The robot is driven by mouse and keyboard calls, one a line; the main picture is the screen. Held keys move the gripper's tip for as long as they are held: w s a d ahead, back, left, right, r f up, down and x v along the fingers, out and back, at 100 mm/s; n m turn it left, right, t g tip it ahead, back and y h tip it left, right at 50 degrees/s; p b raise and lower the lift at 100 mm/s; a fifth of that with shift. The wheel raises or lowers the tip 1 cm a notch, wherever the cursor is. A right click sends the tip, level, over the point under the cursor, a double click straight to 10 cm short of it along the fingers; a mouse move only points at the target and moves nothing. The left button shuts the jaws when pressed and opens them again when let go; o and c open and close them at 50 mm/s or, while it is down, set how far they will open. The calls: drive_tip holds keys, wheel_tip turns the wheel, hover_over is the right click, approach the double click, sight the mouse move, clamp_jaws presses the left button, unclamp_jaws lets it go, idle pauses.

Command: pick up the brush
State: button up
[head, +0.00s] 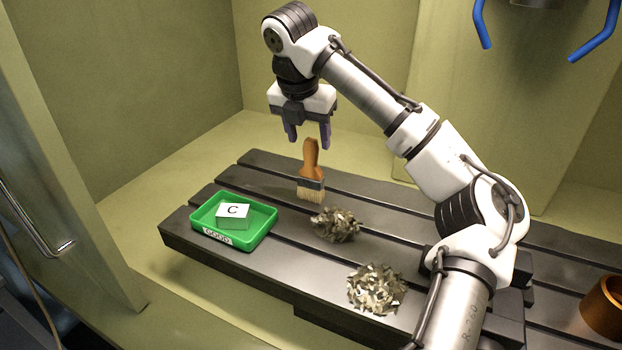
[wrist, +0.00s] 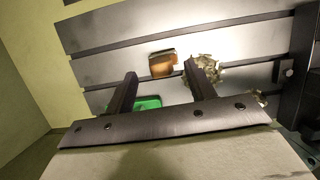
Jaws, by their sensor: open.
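The brush (head: 311,172) has an orange-brown wooden handle, a dark metal band and pale bristles. In the head view it appears upright on the slotted dark table, handle up. The bristles are hard to make out there.
A green tray (head: 177,231) marked GOOD holds a block (head: 232,216) lettered C, left of the brush. Two heaps of metal chips, one (head: 335,224) beside the brush and one (head: 376,289) nearer the front, lie on the slotted table (head: 270,262). A copper-coloured ring (head: 603,308) is at right.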

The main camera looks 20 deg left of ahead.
sight(312, 153)
drive_tip(key=shift+p+x, duration=0.4)
drive_tip(key=shift+x, duration=2.3)
drive_tip(key=c, duration=1)
